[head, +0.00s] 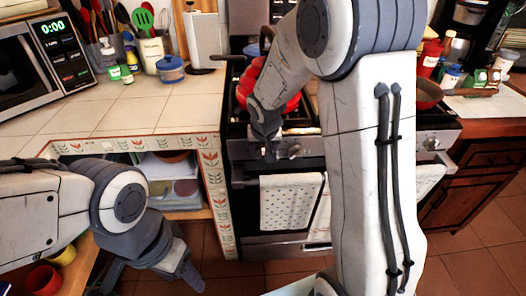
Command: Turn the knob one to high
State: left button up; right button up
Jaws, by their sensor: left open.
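The stove (240,150) stands in the middle, with control knobs along its front panel. One knob (295,151) shows just right of my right gripper (268,148), and another knob (432,143) shows at the panel's right end. My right gripper points down at the left part of the panel, in front of the knob area. Its fingers are small and partly overlap the panel, so I cannot tell whether they touch a knob or how far apart they are. My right arm hides the panel's middle. My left gripper (188,276) is open and empty, low at the left over the floor.
A red pot (244,91) sits on the stove behind my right gripper. A dotted towel (288,201) hangs from the oven handle. The tiled counter (120,112) at left holds a microwave (40,55) and jars. Open shelves lie below it. The floor before the oven is partly clear.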

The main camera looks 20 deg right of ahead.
jog(key=shift+w+a+f+n+h+b, duration=0.15)
jog(key=shift+h+b, duration=0.5)
jog(key=shift+b, duration=1.05)
jog(key=shift+a+f+n+h+b, duration=0.2)
jog(key=shift+h+b, duration=0.45)
jog(key=shift+b, duration=1)
jog(key=shift+a+r+n+g+h+b, duration=0.15)
jog(key=shift+g+h+b, duration=0.15)
jog(key=shift+h+b, duration=0.2)
jog(key=shift+f+n+g+h+b, duration=0.1)
jog(key=shift+g+h+b, duration=0.25)
jog(key=shift+h, duration=0.25)
jog(key=shift+a+n+g+h+b, duration=0.15)
jog(key=shift+n+g+h+b, duration=0.3)
jog(key=shift+h, duration=1.15)
jog(key=o, duration=1.4)
jog(key=shift+c, duration=0.2)
jog(key=shift+r, duration=0.1)
jog(key=p+v, duration=0.1)
jog(key=v, duration=0.9)
jog(key=shift+a, duration=0.25)
jog(key=shift+s, duration=0.2)
